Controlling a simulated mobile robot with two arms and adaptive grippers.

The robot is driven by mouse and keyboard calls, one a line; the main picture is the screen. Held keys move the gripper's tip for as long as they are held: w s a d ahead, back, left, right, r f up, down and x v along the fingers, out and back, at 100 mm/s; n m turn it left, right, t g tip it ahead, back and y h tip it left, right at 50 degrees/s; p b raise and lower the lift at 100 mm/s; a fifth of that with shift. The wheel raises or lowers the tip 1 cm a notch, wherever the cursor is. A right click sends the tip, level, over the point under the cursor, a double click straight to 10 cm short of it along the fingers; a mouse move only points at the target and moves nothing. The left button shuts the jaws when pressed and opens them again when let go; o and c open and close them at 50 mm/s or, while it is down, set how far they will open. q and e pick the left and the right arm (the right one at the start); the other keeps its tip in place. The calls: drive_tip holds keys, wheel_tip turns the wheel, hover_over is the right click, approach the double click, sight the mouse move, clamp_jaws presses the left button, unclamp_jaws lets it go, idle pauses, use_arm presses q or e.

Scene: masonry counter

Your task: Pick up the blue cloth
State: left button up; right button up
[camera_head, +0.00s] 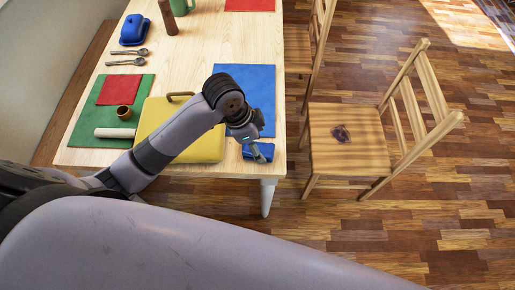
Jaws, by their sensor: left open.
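A small blue cloth (266,149) lies at the front right corner of the wooden table, just in front of a larger flat blue mat (258,82). My left gripper (256,153) is over the cloth with its fingers pointing down at it, and it is open. The fingers and wrist hide part of the cloth, and I cannot tell whether they touch it. My right gripper is not in view.
A yellow item (205,148) with a handle lies left of the cloth, partly under my arm. A green mat (82,130) holds a red cloth (113,91), a brown cup (124,112) and a pale roller (114,133). Wooden chairs (345,140) stand to the right.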

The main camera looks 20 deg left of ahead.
use_arm(q)
drive_tip(key=w+a+r+m+g+y, duration=0.1)
drive_tip(key=w+a+r+m, duration=0.25)
drive_tip(key=r, duration=0.25)
drive_tip(key=f, duration=0.3)
drive_tip(key=d+f+p, duration=0.1)
drive_tip(key=f, duration=0.7)
drive_tip(key=shift+s+d+f+p, duration=0.1)
drive_tip(key=shift+d+f+p, duration=0.05)
drive_tip(key=shift+d+p, duration=0.2)
drive_tip(key=f, duration=0.1)
drive_tip(key=f+p, duration=0.1)
drive_tip(key=f, duration=0.2)
drive_tip(key=shift+w+d+f, duration=0.15)
drive_tip(key=shift+w+d, duration=0.05)
drive_tip(key=shift+d, duration=0.1)
drive_tip(key=shift+f, duration=0.6)
drive_tip(key=shift+c, duration=0.4)
drive_tip(key=c, duration=0.7)
drive_tip(key=shift+c, duration=0.2)
